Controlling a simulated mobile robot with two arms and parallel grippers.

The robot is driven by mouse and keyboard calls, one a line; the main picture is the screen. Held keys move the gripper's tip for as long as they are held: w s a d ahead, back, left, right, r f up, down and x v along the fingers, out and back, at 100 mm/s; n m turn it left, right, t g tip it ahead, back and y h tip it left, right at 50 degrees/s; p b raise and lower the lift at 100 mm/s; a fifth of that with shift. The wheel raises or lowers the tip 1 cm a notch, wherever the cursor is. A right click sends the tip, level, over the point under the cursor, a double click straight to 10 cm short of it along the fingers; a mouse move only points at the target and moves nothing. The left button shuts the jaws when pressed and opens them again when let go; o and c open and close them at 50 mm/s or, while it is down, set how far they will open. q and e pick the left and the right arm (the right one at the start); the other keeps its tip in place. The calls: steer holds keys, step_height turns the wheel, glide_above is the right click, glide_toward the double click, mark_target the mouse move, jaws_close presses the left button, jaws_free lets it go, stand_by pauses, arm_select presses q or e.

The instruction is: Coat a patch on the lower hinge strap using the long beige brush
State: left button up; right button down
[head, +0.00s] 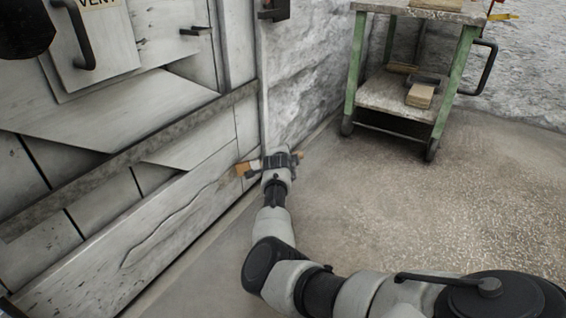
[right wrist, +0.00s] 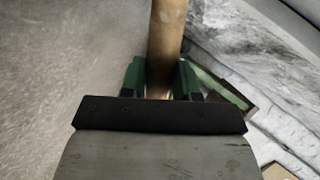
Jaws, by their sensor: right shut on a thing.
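My right gripper (head: 279,161) is shut on a tan wooden handle, which I take to be the long beige brush. In the right wrist view the handle (right wrist: 167,45) runs up between the green fingers (right wrist: 161,82). In the head view the brush's tan end (head: 244,168) sticks out to the left of the gripper, close to the white door's lower right part. I cannot tell whether it touches the door. A grey metal strap (head: 120,163) crosses the door above and left of it, likely the lower hinge strap.
A green-framed cart (head: 382,93) stands at the back right, with a wooden block (head: 420,96) on its lower shelf. A rough grey wall (head: 300,70) rises beside the door. The speckled floor (head: 400,220) between them is clear. A black handle (head: 84,40) juts from the door.

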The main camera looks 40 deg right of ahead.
steer(key=shift+d, duration=0.25)
steer(key=shift+w, duration=0.1)
steer(key=shift+a, duration=0.1)
steer(key=a, duration=0.1)
steer(key=s+a+p, duration=0.1)
steer(key=shift+s+a, duration=0.15)
steer(key=shift+a, duration=0.2)
steer(key=shift+s+d+p, duration=0.2)
steer(key=shift+d+p, duration=0.05)
steer(key=shift+d, duration=0.25)
steer(key=shift+s+d+p, duration=0.15)
steer(key=shift+d+p, duration=0.1)
steer(key=shift+d, duration=0.25)
